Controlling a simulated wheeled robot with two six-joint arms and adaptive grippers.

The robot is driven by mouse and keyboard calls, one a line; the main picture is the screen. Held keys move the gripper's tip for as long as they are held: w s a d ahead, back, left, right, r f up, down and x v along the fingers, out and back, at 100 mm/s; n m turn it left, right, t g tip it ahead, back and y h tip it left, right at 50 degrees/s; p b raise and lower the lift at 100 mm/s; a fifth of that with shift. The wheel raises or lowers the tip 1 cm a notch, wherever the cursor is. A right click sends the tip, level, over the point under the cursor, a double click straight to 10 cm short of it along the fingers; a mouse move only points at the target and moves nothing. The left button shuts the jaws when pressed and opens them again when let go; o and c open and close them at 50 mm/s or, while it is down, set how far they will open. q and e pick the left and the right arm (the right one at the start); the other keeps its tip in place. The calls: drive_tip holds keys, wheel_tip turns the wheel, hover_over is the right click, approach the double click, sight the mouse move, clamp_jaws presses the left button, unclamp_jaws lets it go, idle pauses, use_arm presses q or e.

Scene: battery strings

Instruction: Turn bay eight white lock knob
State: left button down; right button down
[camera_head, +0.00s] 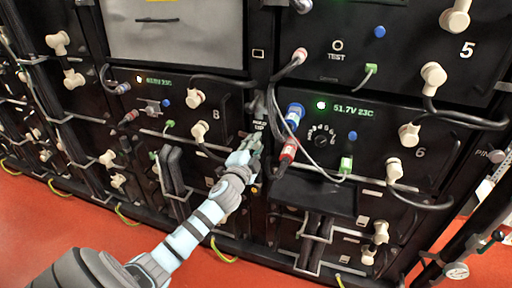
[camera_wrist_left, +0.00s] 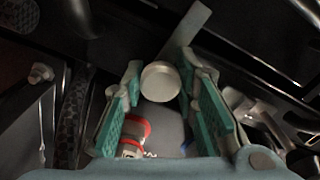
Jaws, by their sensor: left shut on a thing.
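Bay eight (camera_head: 180,112) is the black battery module left of centre, marked "8" with a green readout. My left gripper (camera_head: 246,150) is at the lower right of bay eight, beside the post between bays eight and six. In the left wrist view its teal-padded fingers (camera_wrist_left: 163,105) stand on both sides of a round white knob (camera_wrist_left: 160,81) and are shut on it. The gripper hides this knob in the head view. My right gripper is not in view.
Bay six (camera_head: 375,135) is to the right, with a blue connector (camera_head: 294,117) and a red connector (camera_head: 288,150) close to my left gripper. Loose black and grey cables hang around. Cream plugs (camera_head: 199,131) stick out of bay eight. The red floor (camera_head: 60,225) is open at lower left.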

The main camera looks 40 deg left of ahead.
use_arm(q)
drive_tip(key=shift+r+n, duration=0.2)
drive_tip(key=shift+n, duration=0.6)
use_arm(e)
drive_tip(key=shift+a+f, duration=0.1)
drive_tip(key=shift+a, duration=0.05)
use_arm(q)
drive_tip(key=shift+w, duration=0.1)
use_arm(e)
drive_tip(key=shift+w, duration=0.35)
use_arm(q)
drive_tip(key=c, duration=1.5)
unclamp_jaws()
drive_tip(key=shift+c, duration=0.2)
drive_tip(key=o, duration=0.3)
drive_tip(key=shift+f, duration=0.15)
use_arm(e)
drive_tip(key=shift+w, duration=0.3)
use_arm(q)
drive_tip(key=shift+d, duration=0.1)
drive_tip(key=v, duration=1.2)
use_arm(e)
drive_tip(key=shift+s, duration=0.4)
